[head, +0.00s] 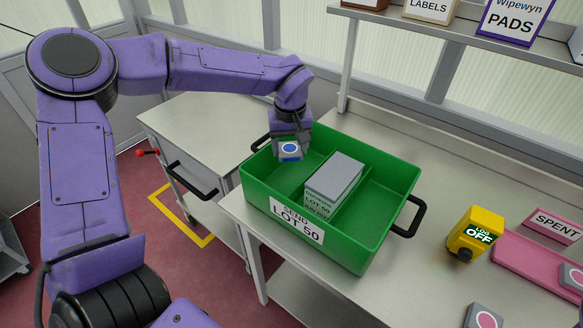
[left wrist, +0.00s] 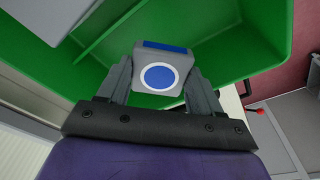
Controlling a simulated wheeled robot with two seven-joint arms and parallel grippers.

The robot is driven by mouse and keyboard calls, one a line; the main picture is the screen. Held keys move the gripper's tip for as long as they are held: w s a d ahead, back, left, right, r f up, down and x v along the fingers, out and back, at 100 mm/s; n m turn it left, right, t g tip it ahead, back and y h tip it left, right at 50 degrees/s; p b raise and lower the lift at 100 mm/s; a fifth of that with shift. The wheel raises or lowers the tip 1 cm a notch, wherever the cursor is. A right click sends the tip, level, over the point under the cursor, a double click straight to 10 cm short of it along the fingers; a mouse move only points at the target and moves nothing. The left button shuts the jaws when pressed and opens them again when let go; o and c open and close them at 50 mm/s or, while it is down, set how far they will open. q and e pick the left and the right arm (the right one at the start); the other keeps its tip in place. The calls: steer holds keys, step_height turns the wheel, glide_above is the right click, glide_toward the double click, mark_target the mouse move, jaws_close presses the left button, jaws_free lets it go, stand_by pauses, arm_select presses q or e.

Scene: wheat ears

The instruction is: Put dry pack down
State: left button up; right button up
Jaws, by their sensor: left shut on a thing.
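The dry pack (head: 290,153) is a small grey block with a blue disc ringed in white. My left gripper (head: 289,143) is shut on it, over the left compartment of the green crate (head: 345,258) labelled LOT 50. In the left wrist view, the pack (left wrist: 160,76) sits between the two fingers (left wrist: 158,88), with green crate walls (left wrist: 240,52) around and beyond it. I cannot tell whether the pack touches the crate floor. My right gripper is not in view.
A grey stack (head: 335,178) labelled LOT 50 stands mid-crate; the right compartment is empty. A yellow device (head: 474,233) reading OFF, a pink tray (head: 520,262) beside a SPENT sign (head: 553,226), and a pink-disc pack (head: 484,316) are at right. A shelf (head: 450,38) hangs behind.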

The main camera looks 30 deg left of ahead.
mark_target(292, 177)
arm_select(q)
steer(key=f, duration=0.3)
steer(key=w+f, duration=0.1)
steer(key=f, duration=0.4)
steer(key=shift+w+f+p, duration=0.3)
steer(key=shift+f+p, duration=0.05)
steer(key=shift+f, duration=0.05)
steer(key=shift+s+f, duration=0.3)
steer(key=shift+w+f, duration=0.1)
steer(key=shift+w, duration=0.05)
steer(key=o, duration=1.1)
steer(key=r, duration=0.8)
steer(key=s+d+r+b, duration=0.1)
steer(key=r, duration=0.3)
steer(key=shift+s, duration=0.1)
